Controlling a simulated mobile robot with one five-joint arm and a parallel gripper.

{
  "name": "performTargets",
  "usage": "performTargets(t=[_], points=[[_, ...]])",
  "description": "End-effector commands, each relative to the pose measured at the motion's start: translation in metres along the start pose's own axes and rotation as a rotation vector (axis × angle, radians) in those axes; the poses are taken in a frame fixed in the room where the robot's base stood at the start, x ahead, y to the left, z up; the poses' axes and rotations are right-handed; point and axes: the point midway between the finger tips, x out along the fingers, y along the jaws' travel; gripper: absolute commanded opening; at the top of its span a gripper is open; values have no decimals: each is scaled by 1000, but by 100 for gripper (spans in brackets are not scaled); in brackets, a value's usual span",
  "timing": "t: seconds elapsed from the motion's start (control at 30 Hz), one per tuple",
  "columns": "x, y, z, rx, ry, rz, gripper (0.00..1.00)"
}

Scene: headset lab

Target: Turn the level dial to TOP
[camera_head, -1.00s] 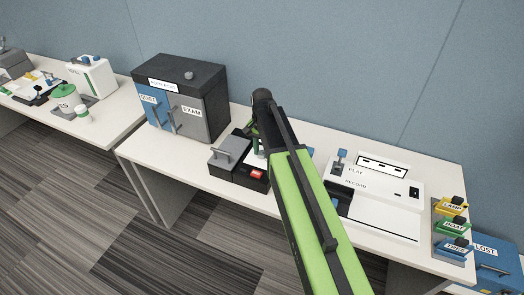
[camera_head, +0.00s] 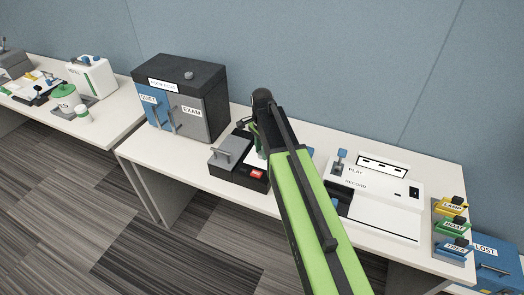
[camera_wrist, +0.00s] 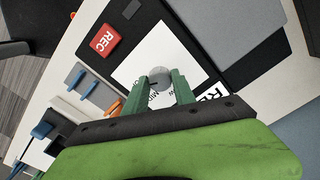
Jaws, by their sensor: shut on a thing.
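The level dial is a round grey knob (camera_wrist: 160,75) with a dark mark on its side, set on a white plate (camera_wrist: 152,50) in the wrist view. My gripper (camera_wrist: 160,83) has its two green fingers closed on the dial, one on each side. Parts of black lettering, seemingly MID and the end of another word, show between the fingers. The TOP mark cannot be made out. In the head view my green arm hides the dial, and only the dark wrist and a bit of green finger (camera_head: 254,130) show over the black unit.
The black unit has a red REC button (camera_head: 257,174) and a grey lidded part (camera_head: 230,150) at its left. A grey and blue cabinet (camera_head: 187,98) stands behind left. A white PLAY/RECORD machine (camera_head: 385,185) stands right. Yellow, green and blue labelled blocks (camera_head: 452,228) sit at the far right.

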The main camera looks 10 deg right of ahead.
Motion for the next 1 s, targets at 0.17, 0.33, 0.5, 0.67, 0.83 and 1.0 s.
performTargets(t=[0.17,0.33,0.5,0.67,0.83,1.0], points=[[0,1,0,3,0,1,0],[0,1,0,2,0,1,33],[0,0,0,2,0,1,53],[0,0,0,1,0,1,53],[-2,0,0,1,0,0,53],[-19,0,0,1,0,0,53]])
